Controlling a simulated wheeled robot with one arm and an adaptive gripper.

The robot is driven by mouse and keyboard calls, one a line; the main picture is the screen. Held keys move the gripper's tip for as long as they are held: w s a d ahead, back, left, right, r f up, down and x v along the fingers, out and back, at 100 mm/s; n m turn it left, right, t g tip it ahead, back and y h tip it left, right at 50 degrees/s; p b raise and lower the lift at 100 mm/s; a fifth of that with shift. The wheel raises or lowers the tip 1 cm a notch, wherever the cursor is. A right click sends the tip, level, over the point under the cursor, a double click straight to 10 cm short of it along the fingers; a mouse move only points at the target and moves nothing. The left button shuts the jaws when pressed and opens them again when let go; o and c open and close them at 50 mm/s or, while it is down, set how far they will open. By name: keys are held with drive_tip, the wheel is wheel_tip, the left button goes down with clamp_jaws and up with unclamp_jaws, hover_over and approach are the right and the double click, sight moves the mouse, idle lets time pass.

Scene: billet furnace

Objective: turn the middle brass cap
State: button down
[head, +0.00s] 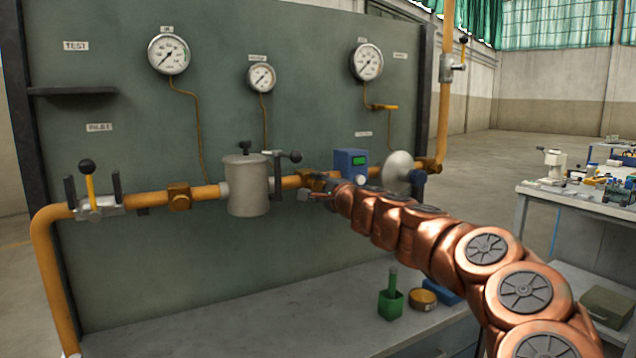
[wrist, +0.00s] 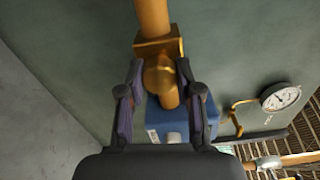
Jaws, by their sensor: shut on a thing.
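The middle brass cap (wrist: 162,76) sits on a brass block on the orange pipe, between the two fingers of my gripper (wrist: 158,84) in the wrist view. My gripper is shut on the cap, one finger on each side. In the head view my gripper (head: 325,187) is at the pipe, between the grey cylinder and the blue box. Most of the cap is hidden there behind my gripper and arm; part of its brass block (head: 306,176) shows. Another brass cap block (head: 179,197) is at the left and one (head: 429,165) at the right.
The grey cylinder (head: 246,188) with a black-knobbed lever (head: 292,157) stands left of my gripper. A blue box (head: 350,164) and a pale round disc (head: 397,171) are to its right. A green container (head: 390,303) and yellow tin (head: 423,299) stand on the bench below.

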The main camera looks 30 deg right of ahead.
idle(0.5)
drive_tip(key=c, duration=0.8)
unclamp_jaws()
drive_tip(key=shift+o, duration=0.2)
drive_tip(key=s+a, duration=0.1)
drive_tip(key=s, duration=1.1)
